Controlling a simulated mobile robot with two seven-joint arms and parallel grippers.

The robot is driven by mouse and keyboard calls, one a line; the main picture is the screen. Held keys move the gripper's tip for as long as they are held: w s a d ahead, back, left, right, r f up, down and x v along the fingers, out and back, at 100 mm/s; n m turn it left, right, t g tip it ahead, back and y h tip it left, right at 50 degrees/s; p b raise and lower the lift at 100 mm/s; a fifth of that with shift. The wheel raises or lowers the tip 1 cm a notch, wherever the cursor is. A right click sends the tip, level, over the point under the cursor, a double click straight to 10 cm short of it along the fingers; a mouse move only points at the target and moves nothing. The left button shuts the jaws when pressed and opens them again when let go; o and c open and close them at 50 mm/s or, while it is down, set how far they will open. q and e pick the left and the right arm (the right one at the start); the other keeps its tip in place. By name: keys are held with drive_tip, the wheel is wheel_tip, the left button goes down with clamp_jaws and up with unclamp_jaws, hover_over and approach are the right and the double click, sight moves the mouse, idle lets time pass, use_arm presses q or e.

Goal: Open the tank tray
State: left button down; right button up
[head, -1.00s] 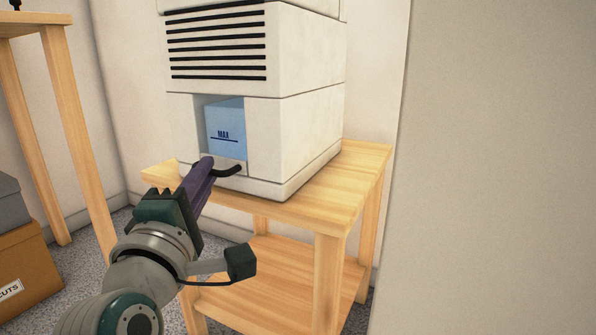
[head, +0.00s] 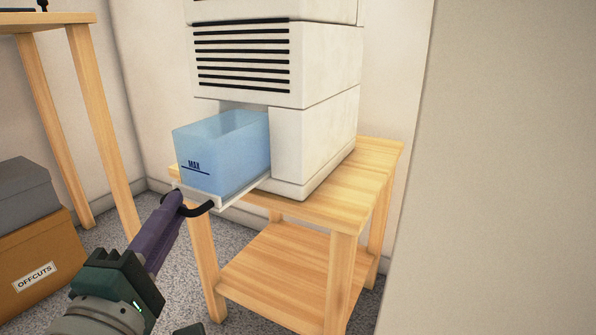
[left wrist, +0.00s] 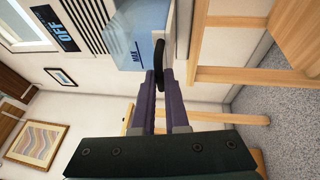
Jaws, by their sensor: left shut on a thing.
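The tank tray (head: 240,192) is slid out of the front of a white slatted machine (head: 315,145). A translucent blue tank (head: 222,152) marked MAX stands on it; it also shows in the left wrist view (left wrist: 128,52). A dark curved handle (head: 200,208) is at the tray's front. My left gripper (head: 176,200) is shut on this handle; in the left wrist view its purple fingers (left wrist: 159,82) close on the black handle (left wrist: 159,55).
The machine stands on a wooden table (head: 365,165) with a lower shelf (head: 285,275). A wall (head: 500,170) fills the right. A box labelled OFFCUTS (head: 40,265) with a grey box (head: 25,192) on it stands left. Carpet (head: 170,240) shows between.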

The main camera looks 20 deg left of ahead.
use_arm(q)
drive_tip(key=s+p, duration=0.1)
drive_tip(key=s, duration=0.3)
drive_tip(key=shift+s+a, duration=0.1)
drive_tip(key=shift+a, duration=0.1)
drive_tip(key=c, duration=0.9)
unclamp_jaws()
drive_tip(key=p+v, duration=0.2)
drive_tip(key=v, duration=0.8)
